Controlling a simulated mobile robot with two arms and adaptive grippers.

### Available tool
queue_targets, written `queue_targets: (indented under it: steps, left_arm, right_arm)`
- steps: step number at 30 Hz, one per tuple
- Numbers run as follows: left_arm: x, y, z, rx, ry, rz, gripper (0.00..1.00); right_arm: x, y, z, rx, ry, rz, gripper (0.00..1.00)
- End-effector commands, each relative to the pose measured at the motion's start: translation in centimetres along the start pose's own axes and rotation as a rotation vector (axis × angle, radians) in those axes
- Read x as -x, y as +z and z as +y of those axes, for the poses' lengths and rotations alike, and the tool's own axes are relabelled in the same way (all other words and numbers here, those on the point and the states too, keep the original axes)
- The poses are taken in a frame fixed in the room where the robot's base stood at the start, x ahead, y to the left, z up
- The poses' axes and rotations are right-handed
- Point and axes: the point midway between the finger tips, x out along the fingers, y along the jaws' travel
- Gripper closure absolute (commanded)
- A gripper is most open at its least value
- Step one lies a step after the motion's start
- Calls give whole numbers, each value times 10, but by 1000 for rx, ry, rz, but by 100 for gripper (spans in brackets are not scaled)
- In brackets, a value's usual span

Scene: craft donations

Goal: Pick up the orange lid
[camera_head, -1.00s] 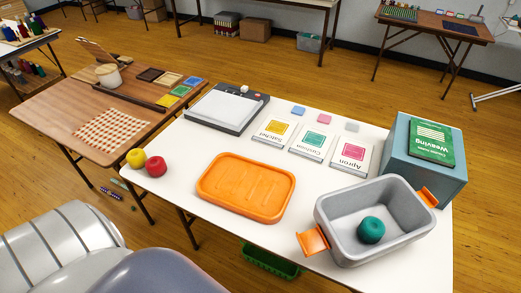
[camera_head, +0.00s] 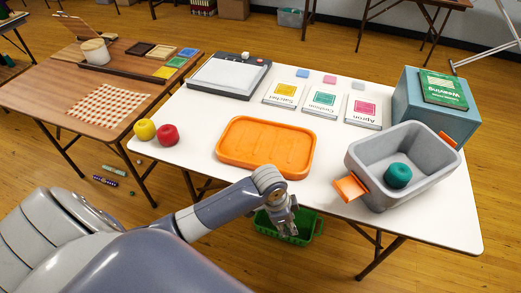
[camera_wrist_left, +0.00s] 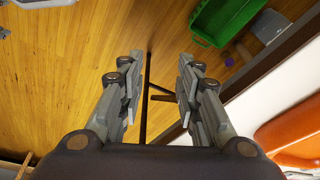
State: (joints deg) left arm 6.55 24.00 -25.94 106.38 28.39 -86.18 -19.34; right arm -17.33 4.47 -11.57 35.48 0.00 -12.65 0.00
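The orange lid (camera_head: 265,146) lies flat on the white table, left of the grey bin. Part of it shows at the right edge of the left wrist view (camera_wrist_left: 290,138). My left gripper (camera_head: 284,222) is just off the table's front edge, in front of the lid and apart from it, pointing down. In the left wrist view its two fingers (camera_wrist_left: 158,95) are spread with nothing between them, over the floor. My right gripper does not show in either view.
A grey bin (camera_head: 372,165) with orange handles holds a teal yarn ball (camera_head: 397,175). Red (camera_head: 167,135) and yellow (camera_head: 145,129) balls sit at the table's left end. A green crate (camera_head: 300,232) is below the front edge. Pattern packets (camera_head: 325,106) lie behind the lid.

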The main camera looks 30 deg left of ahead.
Motion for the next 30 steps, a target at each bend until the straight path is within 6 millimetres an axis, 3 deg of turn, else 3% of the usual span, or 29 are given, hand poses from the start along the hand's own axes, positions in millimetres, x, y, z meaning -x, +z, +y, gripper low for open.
queue_targets:
  steps: [3,7,11,15,19,25,30]
  left_arm:
    - [28,-12,-23,-162,6,-41,68]
    - [49,-14,-50,-276,22,-98,68]
    - [72,-12,-90,-344,32,-154,68]
    - [107,-5,-138,-391,45,-211,68]
    - [140,2,-172,-407,62,-240,68]
    - [169,10,-196,-410,77,-251,68]
    - [155,16,-197,-411,85,-252,68]
  right_arm:
    - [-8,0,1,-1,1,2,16]
    - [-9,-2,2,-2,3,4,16]
    - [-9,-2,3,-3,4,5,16]
    - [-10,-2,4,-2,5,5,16]
    - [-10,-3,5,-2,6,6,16]
    - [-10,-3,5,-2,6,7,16]
    - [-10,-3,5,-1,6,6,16]
